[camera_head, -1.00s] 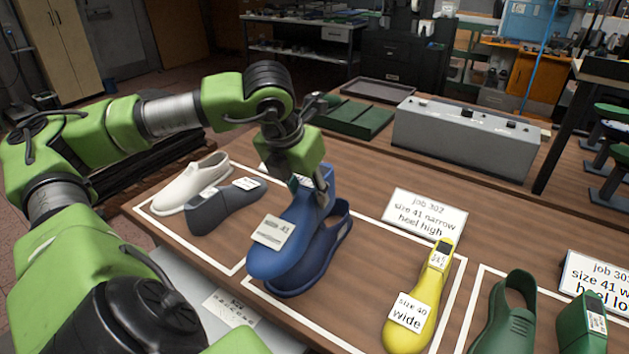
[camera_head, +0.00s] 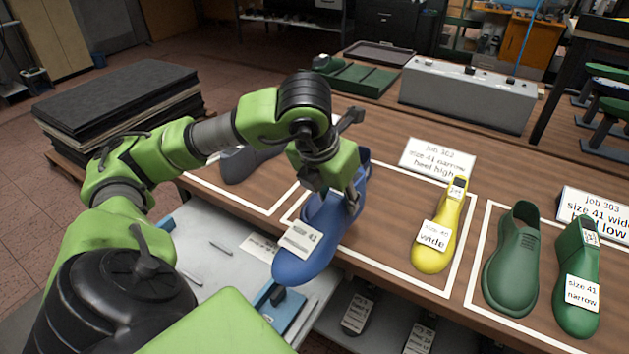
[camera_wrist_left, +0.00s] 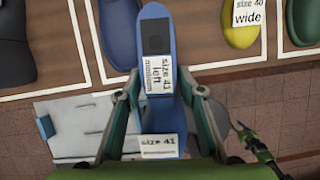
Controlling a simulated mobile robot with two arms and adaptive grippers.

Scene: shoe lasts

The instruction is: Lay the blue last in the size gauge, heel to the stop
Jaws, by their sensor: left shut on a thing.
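The blue last (camera_head: 303,264) is in my left gripper (camera_head: 342,192), with a size 41 tag on its top. It is held in the air past the bench's near edge, toe pointing toward me. In the left wrist view the last (camera_wrist_left: 153,62) runs between the two fingers, its tag reading size 41 left medium. A blue shoe (camera_head: 363,170) stands on the bench, partly hidden behind the gripper. A green board with raised parts (camera_head: 365,78) lies at the back; I cannot tell if it is the size gauge. A green and black part, perhaps my right gripper (camera_wrist_left: 257,143), shows small at lower right.
A yellow last (camera_head: 433,255), a green shoe (camera_head: 512,265) and a green last (camera_head: 577,262) stand right. A grey box (camera_head: 468,95) stands behind.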

